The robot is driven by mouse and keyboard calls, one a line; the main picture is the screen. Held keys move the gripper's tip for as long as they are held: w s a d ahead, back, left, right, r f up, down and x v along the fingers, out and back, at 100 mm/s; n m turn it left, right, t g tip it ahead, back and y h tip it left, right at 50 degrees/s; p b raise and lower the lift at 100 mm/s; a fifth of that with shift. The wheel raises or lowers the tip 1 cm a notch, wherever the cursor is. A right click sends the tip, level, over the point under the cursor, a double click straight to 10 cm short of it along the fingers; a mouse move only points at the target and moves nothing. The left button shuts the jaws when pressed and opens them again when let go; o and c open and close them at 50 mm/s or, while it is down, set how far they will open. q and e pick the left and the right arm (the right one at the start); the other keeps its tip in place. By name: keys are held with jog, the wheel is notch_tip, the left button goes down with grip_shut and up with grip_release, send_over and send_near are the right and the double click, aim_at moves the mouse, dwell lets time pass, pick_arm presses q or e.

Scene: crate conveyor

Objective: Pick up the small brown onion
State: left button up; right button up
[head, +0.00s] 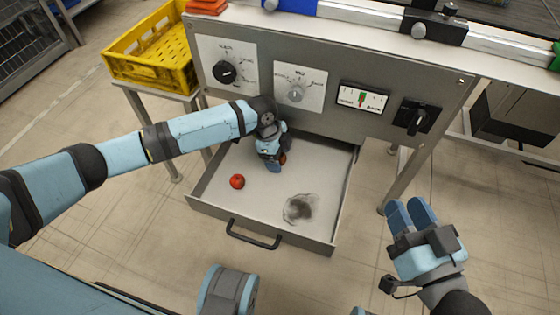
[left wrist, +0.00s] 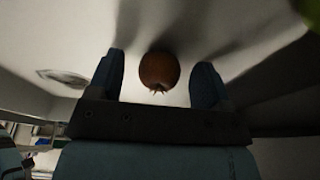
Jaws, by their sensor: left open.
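The small brown onion (left wrist: 159,70) sits on the drawer floor, its root tuft toward the camera in the left wrist view. My left gripper (left wrist: 157,85) is open, with one finger on each side of the onion and a gap showing on both sides. In the head view my left gripper (head: 273,165) points down into the open drawer (head: 215,205). It hides most of the onion, of which only a brown sliver (head: 283,158) shows. My right gripper (head: 410,203) is empty, outside the drawer to the right; its two fingers look close together.
A red round item (head: 237,181) lies in the drawer, left of my left gripper. The control panel (head: 440,85) stands above the drawer. A yellow crate (head: 150,50) is at the back left.

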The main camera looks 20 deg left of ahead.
pick_arm(q)
jog(key=c, duration=1)
jog(key=shift+r, duration=0.15)
